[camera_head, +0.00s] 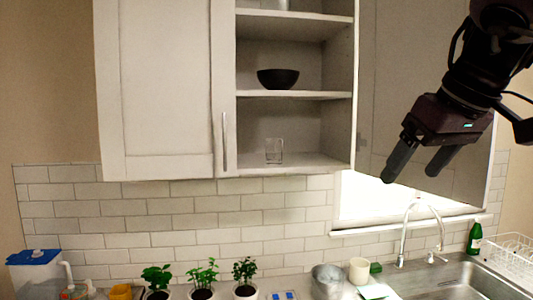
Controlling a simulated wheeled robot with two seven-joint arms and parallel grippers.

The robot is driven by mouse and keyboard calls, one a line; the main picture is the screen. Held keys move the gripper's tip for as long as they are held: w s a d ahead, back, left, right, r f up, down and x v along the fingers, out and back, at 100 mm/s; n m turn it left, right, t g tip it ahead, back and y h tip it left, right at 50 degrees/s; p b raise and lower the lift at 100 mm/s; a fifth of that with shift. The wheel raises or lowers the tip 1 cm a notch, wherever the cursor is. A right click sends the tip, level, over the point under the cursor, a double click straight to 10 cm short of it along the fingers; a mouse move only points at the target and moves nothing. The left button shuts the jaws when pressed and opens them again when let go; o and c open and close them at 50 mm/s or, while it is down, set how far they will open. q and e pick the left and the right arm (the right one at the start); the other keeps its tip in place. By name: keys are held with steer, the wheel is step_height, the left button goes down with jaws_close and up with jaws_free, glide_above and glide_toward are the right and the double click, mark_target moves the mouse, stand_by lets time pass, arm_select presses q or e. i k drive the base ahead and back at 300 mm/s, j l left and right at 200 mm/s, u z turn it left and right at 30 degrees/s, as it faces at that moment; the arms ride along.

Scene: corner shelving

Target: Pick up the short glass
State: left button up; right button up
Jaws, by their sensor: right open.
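The short glass (274,151) is small and clear. It stands upright on the lowest open shelf (310,160) of the wall cabinet, near the middle of the picture. My right gripper (412,172) is at the upper right, in front of the window area. Its two dark fingers point down and to the left, are spread apart and hold nothing. It is well to the right of the glass and apart from it. My left gripper is not in view.
A black bowl (278,78) sits on the shelf above the glass. A closed cabinet door (160,90) is to the left. Below, the counter holds several potted plants (202,280), a cream cup (359,270), a sink (455,283) with a tall faucet (404,235), and a dish rack (512,258).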

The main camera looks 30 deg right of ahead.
mark_target(274, 147)
steer(key=i+l, duration=0.1)
steer(key=i, duration=0.55)
steer(key=i+l, duration=0.1)
steer(key=i, duration=0.6)
